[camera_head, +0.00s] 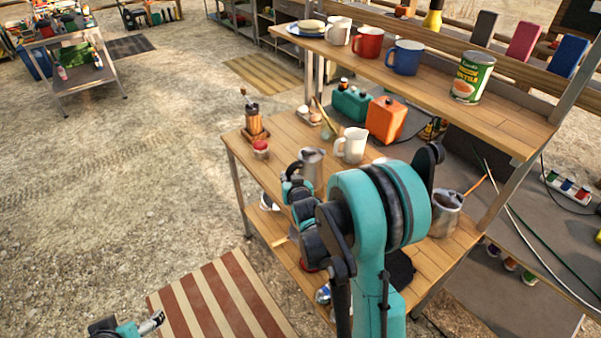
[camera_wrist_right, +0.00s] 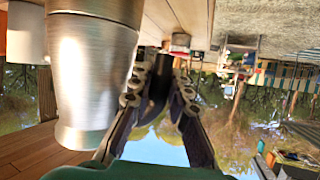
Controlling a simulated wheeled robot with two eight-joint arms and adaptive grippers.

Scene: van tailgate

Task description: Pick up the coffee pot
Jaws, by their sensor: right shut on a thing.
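The coffee pot (camera_head: 313,164) is silver metal with a black handle on its left side in the head view. It looks upright over the lower wooden tabletop; I cannot tell whether its base touches the wood. My right gripper (camera_head: 293,188) is shut on the handle. In the right wrist view, the shiny pot body (camera_wrist_right: 93,75) fills the left part, and the fingers of my right gripper (camera_wrist_right: 160,82) close around the dark handle. My right arm hides part of the pot and table. My left gripper (camera_head: 142,326) shows partly at the bottom left; its jaws are unclear.
A cream mug (camera_head: 351,145), an orange canister (camera_head: 386,119) and a wooden grinder (camera_head: 253,122) stand near the pot. A metal jug (camera_head: 446,214) is at the right. The upper shelf (camera_head: 515,127) holds mugs and a can (camera_head: 472,77).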

